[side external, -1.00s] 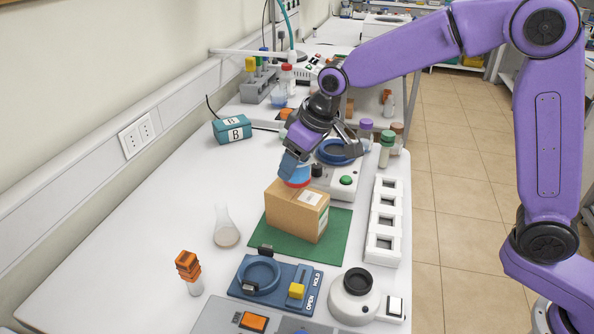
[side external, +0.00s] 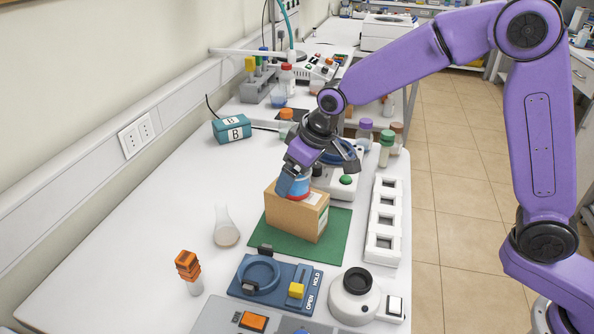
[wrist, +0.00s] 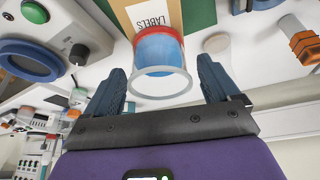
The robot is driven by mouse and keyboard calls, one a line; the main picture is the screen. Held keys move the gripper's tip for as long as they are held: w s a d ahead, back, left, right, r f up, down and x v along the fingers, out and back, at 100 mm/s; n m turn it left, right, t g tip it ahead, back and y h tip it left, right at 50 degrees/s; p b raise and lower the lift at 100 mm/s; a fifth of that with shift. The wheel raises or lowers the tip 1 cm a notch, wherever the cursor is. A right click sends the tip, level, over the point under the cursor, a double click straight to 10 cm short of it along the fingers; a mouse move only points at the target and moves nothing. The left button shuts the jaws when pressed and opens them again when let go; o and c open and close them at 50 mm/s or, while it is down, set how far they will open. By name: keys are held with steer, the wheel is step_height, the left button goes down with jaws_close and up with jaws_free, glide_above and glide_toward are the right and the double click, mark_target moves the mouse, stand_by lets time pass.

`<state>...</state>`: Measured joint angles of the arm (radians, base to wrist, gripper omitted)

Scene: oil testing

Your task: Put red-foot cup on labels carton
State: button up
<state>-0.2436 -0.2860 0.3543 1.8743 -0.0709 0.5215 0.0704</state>
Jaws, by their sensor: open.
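The red-foot cup (side external: 298,187) has a blue body and a red foot. It stands upright on top of the brown labels carton (side external: 292,216). In the wrist view, the cup (wrist: 160,50) shows its wide pale rim toward me and its red foot against the carton (wrist: 150,14), where the word LABELS is readable. My gripper (side external: 292,184) is just above the carton, at the cup. In the wrist view, my gripper's (wrist: 160,76) two blue fingers are spread on either side of the cup, with a gap visible on each side.
The carton stands on a green mat (side external: 337,235). A flask (side external: 225,228) is to its left, a blue OPEN/HOLD fixture (side external: 276,280) in front, and a white slotted rack (side external: 383,220) to the right. A device with a blue ring (side external: 345,183) is behind.

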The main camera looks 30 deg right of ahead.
steer(key=shift+r, duration=0.1)
steer(key=v, duration=1.2)
steer(key=shift+r, duration=0.1)
steer(key=s+d+f+n+g, duration=0.1)
steer(key=s+d, duration=0.4)
steer(key=s, duration=0.5)
steer(key=s+d+f+n+g+h, duration=0.1)
steer(key=s+d+f+n, duration=0.2)
steer(key=s, duration=0.7)
steer(key=s+d+f+n+g, duration=0.2)
steer(key=s+d+f, duration=0.4)
steer(key=s+d, duration=0.3)
steer(key=shift+s+n+h, duration=0.3)
steer(key=shift+s+n, duration=0.1)
steer(key=shift+s, duration=0.05)
